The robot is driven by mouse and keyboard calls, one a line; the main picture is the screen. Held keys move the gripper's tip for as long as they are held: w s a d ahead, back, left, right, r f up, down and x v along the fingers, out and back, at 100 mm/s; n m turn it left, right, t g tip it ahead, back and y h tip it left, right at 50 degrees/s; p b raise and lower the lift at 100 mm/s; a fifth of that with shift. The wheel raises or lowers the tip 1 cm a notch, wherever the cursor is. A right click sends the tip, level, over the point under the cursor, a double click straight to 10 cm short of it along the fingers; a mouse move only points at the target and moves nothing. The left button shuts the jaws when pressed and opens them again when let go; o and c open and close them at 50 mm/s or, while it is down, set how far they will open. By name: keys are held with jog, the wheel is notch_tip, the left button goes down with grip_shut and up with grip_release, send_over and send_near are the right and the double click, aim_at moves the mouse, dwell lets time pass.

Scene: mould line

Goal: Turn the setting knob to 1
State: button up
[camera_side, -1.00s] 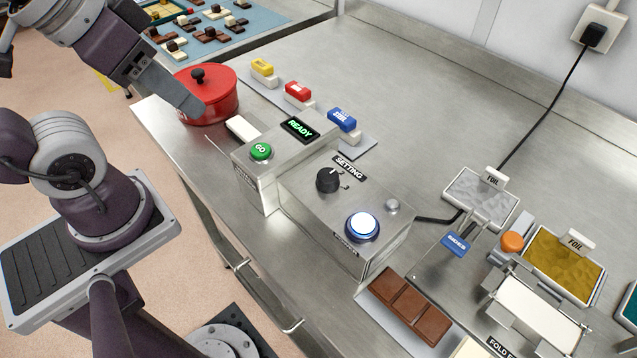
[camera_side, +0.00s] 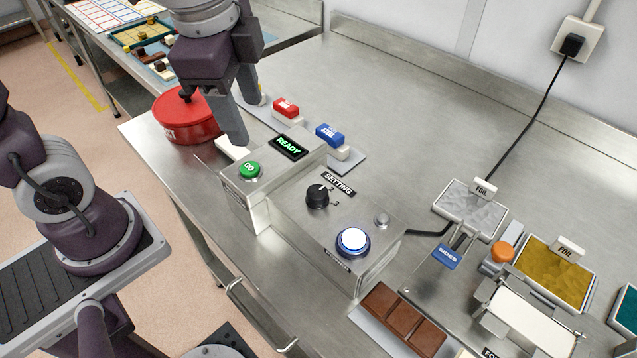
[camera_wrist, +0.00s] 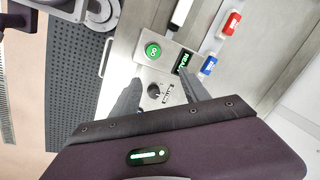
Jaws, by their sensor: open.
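The black setting knob (camera_side: 317,196) sits on top of the steel control box, beside the SETTING label (camera_side: 338,184). Small marks stand around it, too small to read surely, and I cannot tell its exact setting. My gripper (camera_side: 246,121) is above the box near the green GO button (camera_side: 250,170), up and to the left of the knob. In the wrist view the knob (camera_wrist: 154,90) shows between the two spread fingers of my gripper (camera_wrist: 160,98). The gripper is open, empty and apart from the knob.
A lit white button (camera_side: 353,241) and a small silver button (camera_side: 381,220) share the box. A READY display (camera_side: 289,146) stands behind GO. A red pot (camera_side: 186,118) is left; red (camera_side: 286,108) and blue (camera_side: 330,135) blocks stand behind. Chocolate (camera_side: 404,318) lies in front.

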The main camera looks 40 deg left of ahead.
aim_at(318, 192)
jog(key=w+d+f+m+g, duration=0.1)
jog(key=w+d+f+m, duration=0.1)
jog(key=m, duration=0.1)
jog(key=w+d+f+m+g, duration=0.1)
jog(key=d+f+m, duration=0.1)
jog(key=d+m, duration=0.1)
jog(key=w+d+f+m+g, duration=0.1)
jog(key=w+d+m, duration=0.1)
jog(key=d+m, duration=0.1)
jog(key=shift+w+d+f+m+h, duration=0.1)
jog(key=shift+w+f+m+h, duration=0.2)
jog(key=shift+w+f+h, duration=0.1)
jog(key=f, duration=0.7)
jog(key=shift+s, duration=0.2)
grip_shut()
